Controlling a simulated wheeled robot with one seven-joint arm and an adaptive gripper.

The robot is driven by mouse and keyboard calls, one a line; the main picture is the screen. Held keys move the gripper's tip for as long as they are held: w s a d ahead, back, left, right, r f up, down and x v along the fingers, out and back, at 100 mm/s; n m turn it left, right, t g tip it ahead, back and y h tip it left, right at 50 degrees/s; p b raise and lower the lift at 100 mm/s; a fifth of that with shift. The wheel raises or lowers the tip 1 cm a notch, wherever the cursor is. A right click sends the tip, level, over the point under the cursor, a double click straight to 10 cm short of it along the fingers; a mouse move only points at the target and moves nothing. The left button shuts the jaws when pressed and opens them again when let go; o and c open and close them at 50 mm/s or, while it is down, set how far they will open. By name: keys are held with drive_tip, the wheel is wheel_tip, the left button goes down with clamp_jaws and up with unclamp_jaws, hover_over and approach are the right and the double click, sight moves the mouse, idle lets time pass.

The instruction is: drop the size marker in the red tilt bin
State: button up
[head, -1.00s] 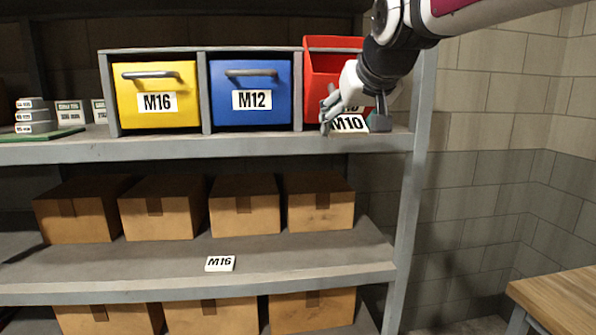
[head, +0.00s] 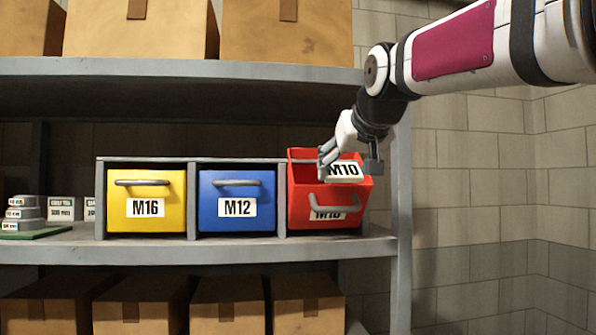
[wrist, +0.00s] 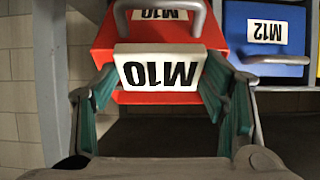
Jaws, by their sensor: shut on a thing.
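The white size marker (head: 344,171), printed M10, is held between the fingers of my gripper (head: 348,166), which is shut on it. The red tilt bin (head: 299,203) is tipped forward, with its top open and a grey handle on its front. The marker is at the bin's mouth, above the handle; I cannot tell if it is over the opening or just in front. In the wrist view the marker (wrist: 160,71) sits between the fingers (wrist: 157,95), its print upside down, overlapping the red front (wrist: 112,50). The bin's own label is partly hidden by the handle.
A blue bin (head: 215,215) marked M12 and a yellow bin (head: 119,195) marked M16 stand closed to the left. A shelf (head: 200,73) with cardboard boxes is above. A grey upright post (head: 400,230) stands close on the right. Small stacked boxes (head: 22,208) are far left.

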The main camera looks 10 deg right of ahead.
sight(340, 163)
drive_tip(key=shift+w+r, duration=0.35)
drive_tip(key=shift+w, duration=0.55)
drive_tip(key=shift+w+r, duration=0.35)
drive_tip(key=shift+w, duration=0.55)
drive_tip(key=shift+w+r+p, duration=0.3)
drive_tip(key=shift+w+r, duration=0.05)
drive_tip(key=shift+w, duration=0.3)
drive_tip(key=shift+w+r+p, duration=0.3)
drive_tip(key=shift+w+p, duration=0.05)
drive_tip(key=shift+w, duration=0.35)
drive_tip(key=shift+w+r+p, duration=0.3)
drive_tip(key=shift+w+r, duration=0.05)
drive_tip(key=shift+w, duration=0.3)
drive_tip(key=o, duration=1.2)
drive_tip(key=v, duration=1.2)
